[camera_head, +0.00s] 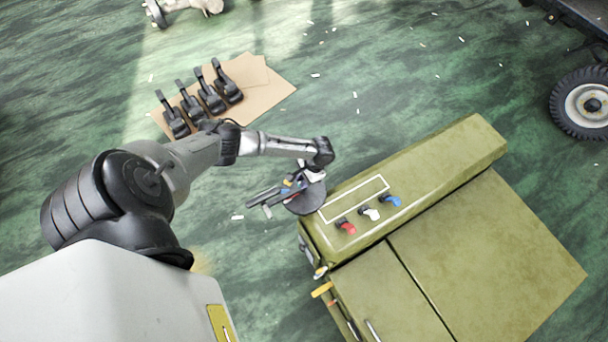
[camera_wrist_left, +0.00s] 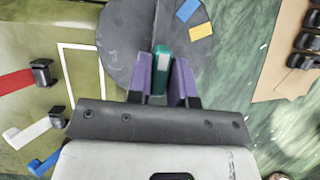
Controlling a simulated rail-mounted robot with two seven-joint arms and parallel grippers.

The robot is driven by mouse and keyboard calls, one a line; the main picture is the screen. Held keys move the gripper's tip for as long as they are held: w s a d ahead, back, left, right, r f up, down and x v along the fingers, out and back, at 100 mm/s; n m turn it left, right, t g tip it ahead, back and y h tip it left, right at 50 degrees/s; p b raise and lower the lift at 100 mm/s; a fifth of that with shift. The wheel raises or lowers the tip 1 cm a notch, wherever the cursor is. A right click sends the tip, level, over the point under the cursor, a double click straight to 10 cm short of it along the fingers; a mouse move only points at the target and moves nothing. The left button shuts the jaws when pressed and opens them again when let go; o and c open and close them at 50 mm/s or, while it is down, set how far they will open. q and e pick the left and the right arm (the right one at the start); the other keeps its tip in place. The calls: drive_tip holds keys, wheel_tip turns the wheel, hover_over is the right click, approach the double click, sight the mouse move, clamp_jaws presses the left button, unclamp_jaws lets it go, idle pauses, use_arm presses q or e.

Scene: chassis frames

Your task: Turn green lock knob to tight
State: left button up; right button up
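The green lock knob (camera_wrist_left: 161,66) stands in front of a round dark-grey plate (camera_wrist_left: 120,42) in the left wrist view. The plate carries a blue mark (camera_wrist_left: 187,10) and a yellow mark (camera_wrist_left: 201,31). My left gripper (camera_wrist_left: 162,80) has its purple fingers close on both sides of the knob and appears shut on it. In the head view, my left gripper (camera_head: 287,190) is at the plate (camera_head: 310,200), by the left end of the olive chassis box (camera_head: 450,150). The knob cannot be made out there. My right gripper is not in view.
Red (camera_head: 346,227), white (camera_head: 370,214) and blue (camera_head: 391,201) levers sit on the box beside a white outline. Several black pedal-like parts (camera_head: 210,93) lie on cardboard (camera_head: 268,98). A wheel (camera_head: 582,104) is at the right. The green floor between is mostly clear.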

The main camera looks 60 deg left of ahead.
use_arm(q)
drive_tip(key=o, duration=0.4)
drive_tip(key=shift+r, duration=0.1)
drive_tip(key=shift+v, duration=6.85)
